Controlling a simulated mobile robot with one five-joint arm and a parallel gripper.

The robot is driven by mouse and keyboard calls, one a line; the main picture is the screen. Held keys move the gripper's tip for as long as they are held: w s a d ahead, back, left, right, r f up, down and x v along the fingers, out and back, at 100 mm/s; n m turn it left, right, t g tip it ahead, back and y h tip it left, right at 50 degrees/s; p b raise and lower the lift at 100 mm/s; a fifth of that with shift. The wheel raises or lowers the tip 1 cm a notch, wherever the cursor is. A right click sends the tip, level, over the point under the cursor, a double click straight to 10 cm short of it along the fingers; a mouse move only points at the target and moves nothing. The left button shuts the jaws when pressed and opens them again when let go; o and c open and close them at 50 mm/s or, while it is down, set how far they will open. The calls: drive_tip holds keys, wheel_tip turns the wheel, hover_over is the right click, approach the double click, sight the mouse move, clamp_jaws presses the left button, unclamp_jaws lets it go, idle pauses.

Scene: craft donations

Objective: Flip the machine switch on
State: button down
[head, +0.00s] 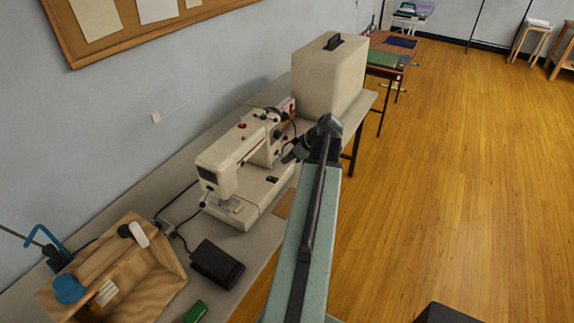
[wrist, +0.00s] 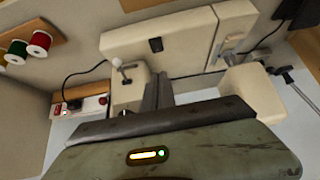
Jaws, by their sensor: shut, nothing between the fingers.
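The cream sewing machine (head: 238,160) stands on the long table in the head view. A small black switch (head: 272,180) sits on its base, near the right end. The wrist view shows a small black switch (wrist: 155,44) on a cream panel of the machine (wrist: 190,35). My gripper (head: 287,157) is beside the machine's right end, above the base. In the wrist view my gripper (wrist: 158,90) is shut and empty, its fingers pointing toward the cream panel, below the switch in the picture. I cannot tell which way the switch is set, nor whether the fingertips touch the machine.
A cream case (head: 328,78) stands behind the machine. A black pedal (head: 217,263) and a wooden box (head: 160,250) are nearer on the table. A power strip (wrist: 88,106) with red parts and cables lies near the machine. The wooden floor (head: 450,170) at right is clear.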

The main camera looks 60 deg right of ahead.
drive_tip(key=b, duration=0.6)
hover_over(273, 178)
drive_tip(key=s, duration=0.3)
drive_tip(key=f, duration=0.6)
drive_tip(key=shift+w+a+f, duration=0.1)
drive_tip(key=shift+w+f, duration=0.1)
drive_tip(key=shift+f, duration=0.2)
wheel_tip(273, 178, down, 3)
drive_tip(key=b, duration=0.2)
drive_tip(key=shift+b, duration=0.4)
drive_tip(key=shift+f+b, duration=0.4)
drive_tip(key=shift+r, duration=0.1)
drive_tip(key=shift+s, duration=0.1)
